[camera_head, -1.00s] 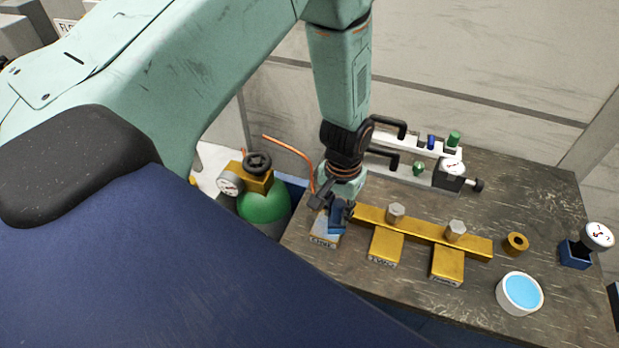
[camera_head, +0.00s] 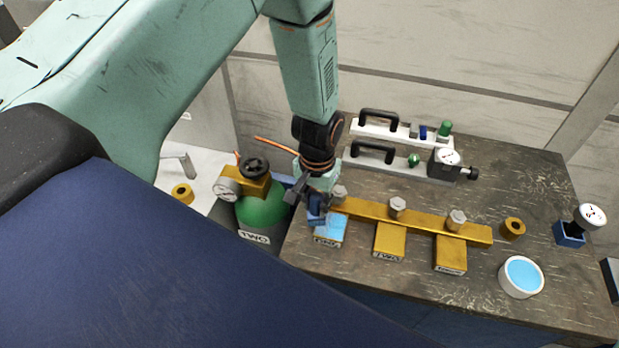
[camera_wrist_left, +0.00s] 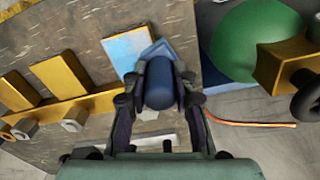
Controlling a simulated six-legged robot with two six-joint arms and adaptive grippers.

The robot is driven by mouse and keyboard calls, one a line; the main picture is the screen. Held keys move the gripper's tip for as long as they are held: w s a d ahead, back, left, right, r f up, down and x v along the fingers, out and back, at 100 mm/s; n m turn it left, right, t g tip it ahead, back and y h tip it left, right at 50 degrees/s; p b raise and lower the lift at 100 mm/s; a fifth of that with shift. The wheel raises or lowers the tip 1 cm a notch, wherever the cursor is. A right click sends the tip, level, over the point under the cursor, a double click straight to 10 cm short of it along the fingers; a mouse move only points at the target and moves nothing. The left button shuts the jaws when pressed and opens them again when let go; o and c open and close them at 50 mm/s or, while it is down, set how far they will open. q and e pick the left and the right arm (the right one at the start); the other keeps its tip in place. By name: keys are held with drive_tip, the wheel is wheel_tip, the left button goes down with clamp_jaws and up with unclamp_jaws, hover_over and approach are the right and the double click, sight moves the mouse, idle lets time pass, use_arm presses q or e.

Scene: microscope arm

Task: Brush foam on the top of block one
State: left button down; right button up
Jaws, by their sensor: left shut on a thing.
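Block one (camera_head: 330,228) is the leftmost block on the bar, and its top is light blue. It also shows in the left wrist view (camera_wrist_left: 124,50). My left gripper (camera_head: 316,206) is shut on a dark blue brush (camera_wrist_left: 160,84), whose tip is at the block's left back corner in the head view. I cannot tell whether the tip touches the top. The gripper hides part of the block. A white cup of light blue foam (camera_head: 521,277) stands at the table's right front. My right gripper is not in view.
A gold bar (camera_head: 425,222) with hex bolts and two bare gold blocks (camera_head: 389,240) (camera_head: 451,252) runs rightward. A green tank (camera_head: 262,207) with a gauge stands left of the table (camera_head: 350,275). Handled fittings (camera_head: 386,129) lie behind. A gold ring (camera_head: 513,228) and blue-based gauge (camera_head: 570,233) are at right.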

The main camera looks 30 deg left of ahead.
sight(317, 196)
use_arm(q)
wheel_tip(317, 196, up, 2)
drive_tip(key=shift+w+r, duration=0.1)
drive_tip(key=shift+w, duration=0.05)
drive_tip(key=shift+r+p, duration=0.1)
drive_tip(key=shift+p, duration=0.35)
drive_tip(key=shift+d+r+p, duration=0.15)
drive_tip(key=shift+r+p, duration=0.35)
drive_tip(key=shift+r, duration=0.2)
wheel_tip(317, 196, up, 2)
drive_tip(key=shift+d+r+p, duration=0.1)
drive_tip(key=shift+r+p, duration=0.05)
drive_tip(key=shift+p, duration=0.65)
drive_tip(key=shift+r, duration=0.9)
drive_tip(key=shift+s+r, duration=0.15)
drive_tip(key=shift+s, duration=0.15)
